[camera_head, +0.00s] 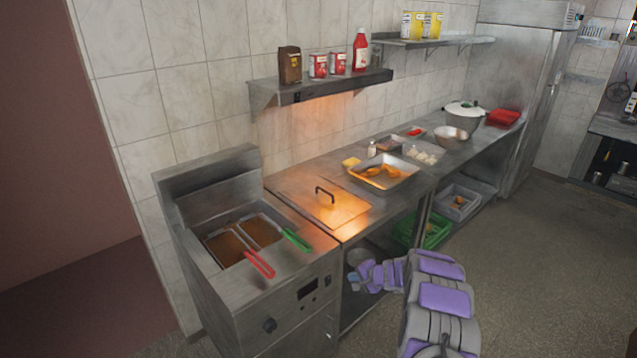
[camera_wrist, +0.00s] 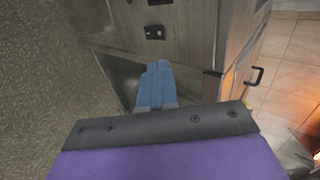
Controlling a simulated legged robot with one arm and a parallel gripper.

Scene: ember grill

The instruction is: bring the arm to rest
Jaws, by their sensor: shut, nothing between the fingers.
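My arm, with purple and grey links, reaches up from the bottom of the head view. My gripper (camera_head: 353,281) is at its far end, low in front of the counter's open lower shelf and just right of the fryer. In the wrist view the blue fingers of my gripper (camera_wrist: 157,68) lie together with nothing between them. Past them are the fryer's front panel and the dark space under the counter. Whether the fingertips touch any surface cannot be told.
The fryer (camera_head: 285,299) with two baskets stands left of my gripper. The steel counter (camera_head: 350,230) carries a lidded section and a tray (camera_head: 397,184) of food. A green crate (camera_head: 408,230) sits on the lower shelf. The floor (camera_head: 540,270) on the right is clear.

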